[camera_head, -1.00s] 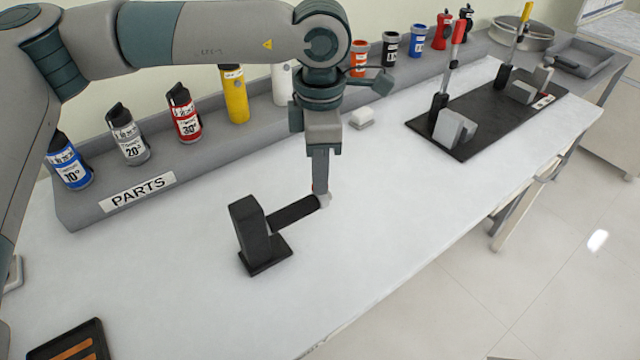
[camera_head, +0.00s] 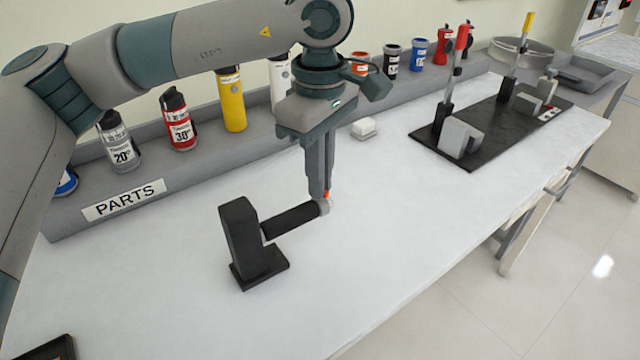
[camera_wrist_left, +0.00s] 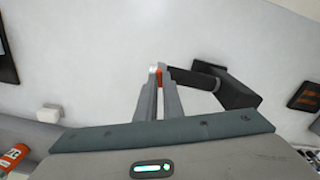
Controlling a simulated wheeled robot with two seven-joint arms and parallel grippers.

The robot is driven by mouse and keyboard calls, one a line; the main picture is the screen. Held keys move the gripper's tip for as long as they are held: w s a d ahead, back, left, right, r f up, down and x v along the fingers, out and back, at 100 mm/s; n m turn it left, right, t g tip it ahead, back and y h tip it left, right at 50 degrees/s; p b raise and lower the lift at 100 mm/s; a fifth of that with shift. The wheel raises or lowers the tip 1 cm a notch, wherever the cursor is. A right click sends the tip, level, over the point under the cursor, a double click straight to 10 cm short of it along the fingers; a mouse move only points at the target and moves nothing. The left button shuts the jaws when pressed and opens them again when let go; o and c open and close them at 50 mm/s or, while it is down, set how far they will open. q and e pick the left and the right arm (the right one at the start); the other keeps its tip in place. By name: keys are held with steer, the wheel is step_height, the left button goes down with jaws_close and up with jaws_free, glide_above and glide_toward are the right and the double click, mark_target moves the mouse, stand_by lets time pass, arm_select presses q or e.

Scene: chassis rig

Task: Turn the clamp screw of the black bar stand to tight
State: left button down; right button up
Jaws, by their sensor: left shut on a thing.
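The black bar stand (camera_head: 243,238) stands upright on its square foot on the white table. Its dark round bar (camera_head: 292,220) sticks out sideways to the right; it also shows in the left wrist view (camera_wrist_left: 193,77). At the bar's free end is a small pale end piece (camera_head: 323,206) with a bit of orange-red (camera_wrist_left: 159,77), which I take to be the clamp screw. My left gripper (camera_head: 321,196) points down and is shut on this end; its fingers largely hide the screw. My right gripper is not in view.
A shelf with a PARTS label (camera_head: 123,199) and several bottles runs along the back. A small white block (camera_head: 363,128) lies near it. A black board (camera_head: 480,142) with upright clamps stands at the right. The table's front centre is clear.

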arm_select(q)
steer(key=shift+f+m+b, duration=0.1)
steer(key=shift+m+b, duration=0.45)
steer(key=shift+m, duration=0.65)
steer(key=shift+m+b, duration=0.3)
steer(key=shift+m, duration=0.6)
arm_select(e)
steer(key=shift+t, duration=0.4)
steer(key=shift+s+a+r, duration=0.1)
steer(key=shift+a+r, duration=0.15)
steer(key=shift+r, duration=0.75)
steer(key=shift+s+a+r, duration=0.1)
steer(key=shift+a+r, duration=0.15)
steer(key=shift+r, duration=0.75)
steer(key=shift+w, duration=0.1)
arm_select(q)
steer(key=c, duration=1.9)
jaws_free()
steer(key=shift+o, duration=0.2)
steer(key=shift+r, duration=0.2)
step_height(320, 180, up, 17)
steer(key=shift+p, duration=0.45)
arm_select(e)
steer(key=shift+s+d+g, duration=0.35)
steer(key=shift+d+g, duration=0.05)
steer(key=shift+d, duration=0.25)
